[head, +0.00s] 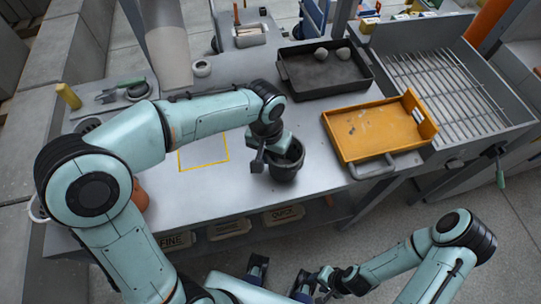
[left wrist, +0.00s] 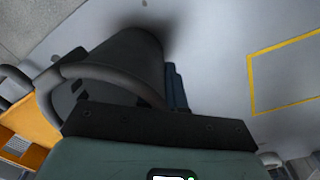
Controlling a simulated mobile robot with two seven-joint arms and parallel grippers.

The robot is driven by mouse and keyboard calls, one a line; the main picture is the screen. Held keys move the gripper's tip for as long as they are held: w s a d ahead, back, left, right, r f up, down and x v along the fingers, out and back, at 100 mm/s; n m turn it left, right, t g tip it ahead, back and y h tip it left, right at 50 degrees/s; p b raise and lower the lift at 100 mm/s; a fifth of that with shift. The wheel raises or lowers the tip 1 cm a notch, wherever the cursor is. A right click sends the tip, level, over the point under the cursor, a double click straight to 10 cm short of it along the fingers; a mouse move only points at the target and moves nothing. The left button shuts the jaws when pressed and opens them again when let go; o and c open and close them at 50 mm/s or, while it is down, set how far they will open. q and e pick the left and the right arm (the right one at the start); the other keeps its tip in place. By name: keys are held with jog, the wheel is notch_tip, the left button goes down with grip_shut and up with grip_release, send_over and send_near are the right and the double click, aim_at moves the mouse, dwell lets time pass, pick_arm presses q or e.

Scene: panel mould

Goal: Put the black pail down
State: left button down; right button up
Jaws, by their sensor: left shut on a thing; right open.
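The black pail (head: 287,168) is at the front of the grey table, right of a yellow outlined square (head: 227,150). My left gripper (head: 262,155) is shut on the pail at its left side and rim. In the left wrist view the pail (left wrist: 125,60) hangs from the jaw with its curved handle (left wrist: 85,68) around it, and a dark shadow lies close to its base. Whether the base touches the table I cannot tell. The yellow outline (left wrist: 251,80) is apart from the pail there. My right gripper (head: 320,282) is open and empty, low in front of the table.
An orange tray (head: 425,118) lies right of the pail, with a grey handle in front. A black tray (head: 300,93) with two grey lumps stands behind. A metal grate (head: 445,90) is at the right. Labelled bins (head: 230,229) sit under the front edge. Table left of the pail is clear.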

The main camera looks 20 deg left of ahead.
pick_arm(q)
jog(key=shift+f, duration=0.2)
jog(key=shift+f, duration=0.15)
jog(key=c, duration=1.3)
grip_release()
jog(key=shift+r, duration=0.6)
jog(key=r, duration=0.3)
jog(key=r+p, duration=0.1)
jog(key=r, duration=0.3)
jog(key=r+p, duration=0.1)
jog(key=r, duration=0.3)
jog(key=shift+a+r, duration=0.15)
jog(key=shift+a, duration=0.2)
